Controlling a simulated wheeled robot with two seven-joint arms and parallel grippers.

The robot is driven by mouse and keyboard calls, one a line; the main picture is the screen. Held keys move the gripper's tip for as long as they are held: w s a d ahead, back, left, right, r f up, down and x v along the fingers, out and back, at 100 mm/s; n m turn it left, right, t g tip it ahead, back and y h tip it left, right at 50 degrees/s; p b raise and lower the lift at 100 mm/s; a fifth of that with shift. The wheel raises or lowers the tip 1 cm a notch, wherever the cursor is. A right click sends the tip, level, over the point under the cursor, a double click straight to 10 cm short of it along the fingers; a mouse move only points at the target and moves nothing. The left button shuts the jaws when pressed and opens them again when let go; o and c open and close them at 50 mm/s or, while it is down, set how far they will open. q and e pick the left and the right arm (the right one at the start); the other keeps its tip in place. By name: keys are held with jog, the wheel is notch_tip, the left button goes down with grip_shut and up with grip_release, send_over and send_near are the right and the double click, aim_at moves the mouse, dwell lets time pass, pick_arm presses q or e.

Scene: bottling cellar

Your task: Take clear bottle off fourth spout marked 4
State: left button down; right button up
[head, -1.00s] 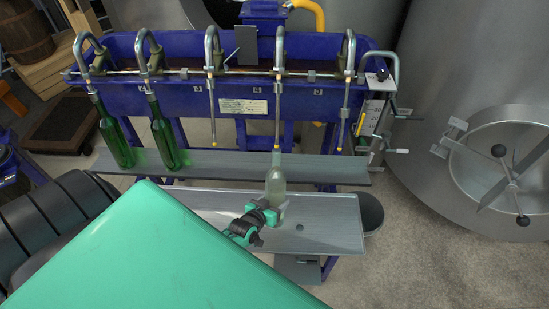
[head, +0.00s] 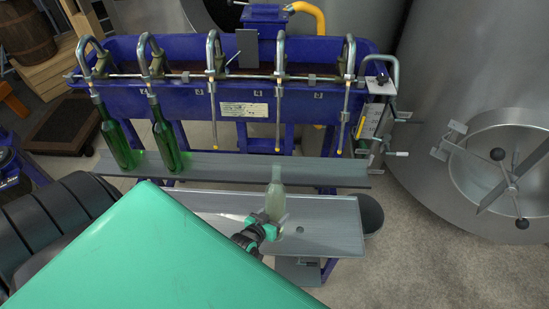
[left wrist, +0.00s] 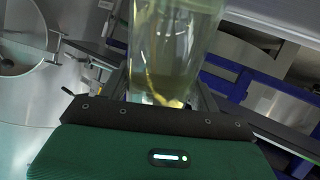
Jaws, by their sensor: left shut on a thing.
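The clear bottle (head: 275,198) is pale and upright, below the fourth spout (head: 279,100) from the left. Its mouth is apart from the spout's tip, with a small gap between them. My left gripper (head: 272,222) is shut on the lower part of the bottle, above the front metal shelf. In the left wrist view the bottle (left wrist: 175,45) fills the space between the fingers, with some yellowish colour showing through its glass. Whether its base touches anything is hidden. My right gripper is not in view.
Two green bottles (head: 118,137) (head: 166,137) hang at the first and second spouts. The third spout (head: 212,90) and fifth spout (head: 346,95) are empty. The grey rear ledge (head: 320,173) runs behind the clear bottle. The front shelf (head: 335,225) is bare to the right.

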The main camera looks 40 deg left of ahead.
pick_arm(q)
jog(key=shift+s+d+r+p, duration=0.55)
jog(key=shift+s+p, duration=0.05)
jog(key=shift+s, duration=0.2)
jog(key=shift+s+d+r+p, duration=0.2)
jog(key=shift+s+d+p, duration=0.35)
jog(key=shift+s, duration=0.3)
